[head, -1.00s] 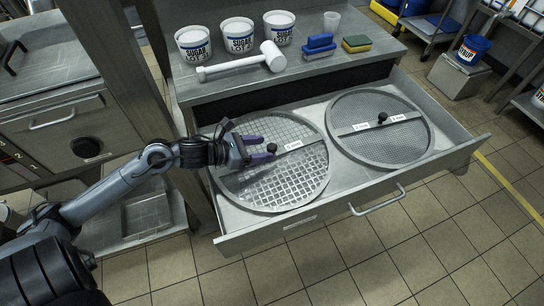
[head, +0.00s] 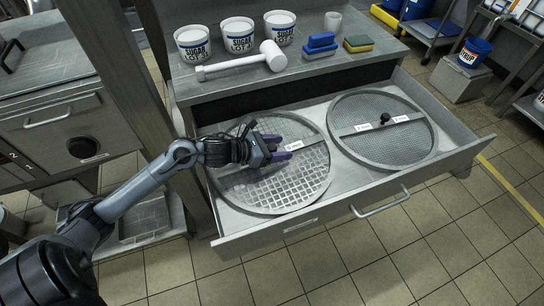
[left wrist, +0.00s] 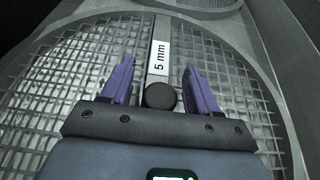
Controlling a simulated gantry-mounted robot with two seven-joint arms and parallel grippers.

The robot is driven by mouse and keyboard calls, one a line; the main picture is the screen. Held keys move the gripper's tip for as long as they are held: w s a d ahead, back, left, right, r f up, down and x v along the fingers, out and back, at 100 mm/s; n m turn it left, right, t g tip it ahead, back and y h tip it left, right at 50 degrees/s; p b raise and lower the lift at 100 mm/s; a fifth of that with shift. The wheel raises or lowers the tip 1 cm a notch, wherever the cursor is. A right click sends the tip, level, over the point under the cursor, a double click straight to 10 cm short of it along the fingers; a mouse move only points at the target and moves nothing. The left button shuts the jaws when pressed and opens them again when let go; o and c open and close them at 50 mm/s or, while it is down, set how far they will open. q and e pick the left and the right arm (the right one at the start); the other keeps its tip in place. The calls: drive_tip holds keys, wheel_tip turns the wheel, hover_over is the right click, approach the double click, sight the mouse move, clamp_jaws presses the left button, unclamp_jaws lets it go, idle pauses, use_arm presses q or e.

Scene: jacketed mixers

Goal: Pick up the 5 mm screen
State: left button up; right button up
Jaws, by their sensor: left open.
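The 5 mm screen (head: 297,190) is a round, coarse-mesh sieve lying flat in the left half of the open drawer. A bar with a "5 mm" label and a black knob crosses it. My left gripper (head: 279,147) is open above the bar. In the left wrist view the black knob (left wrist: 160,95) sits between the two purple fingers, with a gap on each side. The label (left wrist: 161,58) lies just beyond it. In the head view the gripper hides the knob. My right gripper is not in view.
A second, finer round screen (head: 405,150) with a black knob lies in the drawer's right half. The drawer handle (head: 380,202) is at the front.

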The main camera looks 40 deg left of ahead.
use_arm(q)
clamp_jaws()
drive_tip(key=shift+r, duration=0.1)
idle(0.4)
